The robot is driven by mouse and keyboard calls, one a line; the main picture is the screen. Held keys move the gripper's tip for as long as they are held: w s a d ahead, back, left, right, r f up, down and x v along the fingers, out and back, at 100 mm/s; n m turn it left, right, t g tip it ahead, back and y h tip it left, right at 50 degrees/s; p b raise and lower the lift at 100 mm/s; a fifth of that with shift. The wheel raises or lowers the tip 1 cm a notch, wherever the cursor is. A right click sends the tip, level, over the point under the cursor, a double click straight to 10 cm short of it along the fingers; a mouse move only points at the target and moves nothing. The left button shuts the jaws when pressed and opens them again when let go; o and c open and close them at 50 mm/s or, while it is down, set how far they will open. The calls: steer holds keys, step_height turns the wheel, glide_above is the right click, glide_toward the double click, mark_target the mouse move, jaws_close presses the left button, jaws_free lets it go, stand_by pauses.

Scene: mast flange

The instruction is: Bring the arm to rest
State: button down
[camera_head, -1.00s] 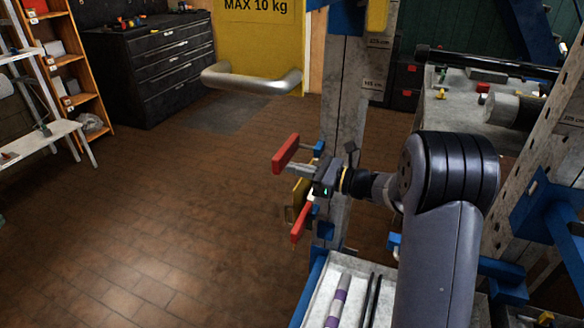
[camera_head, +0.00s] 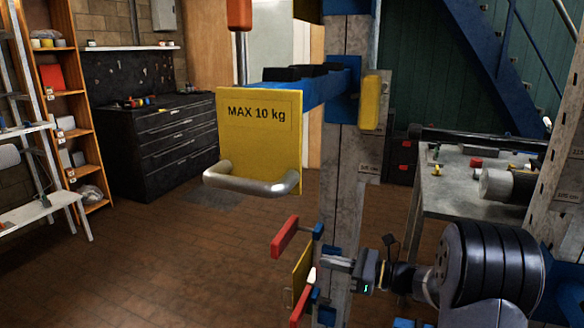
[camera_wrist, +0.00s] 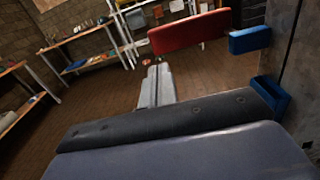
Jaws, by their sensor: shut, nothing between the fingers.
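My gripper (camera_head: 330,262) is at the lower middle of the head view, in front of the mast (camera_head: 345,190). Its fingers point left and are shut with nothing between them. In the wrist view, the shut fingers (camera_wrist: 155,88) reach out over the floor. A red bar (camera_head: 285,237) is just up and left of the fingertips, and a second red bar (camera_head: 301,306) is below them. The upper red bar (camera_wrist: 188,32) shows beyond the fingers in the wrist view. I see no contact between the fingers and either bar.
A yellow plate (camera_head: 262,140) marked MAX 10 kg hangs from a blue arm on the mast, with a metal handle (camera_head: 250,184) below. A workbench (camera_head: 462,195) stands at the right. A black drawer cabinet (camera_head: 165,148) stands at the back left. Open floor lies to the left.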

mark_target(280, 250)
steer(key=x, duration=1)
steer(key=shift+b, duration=0.3)
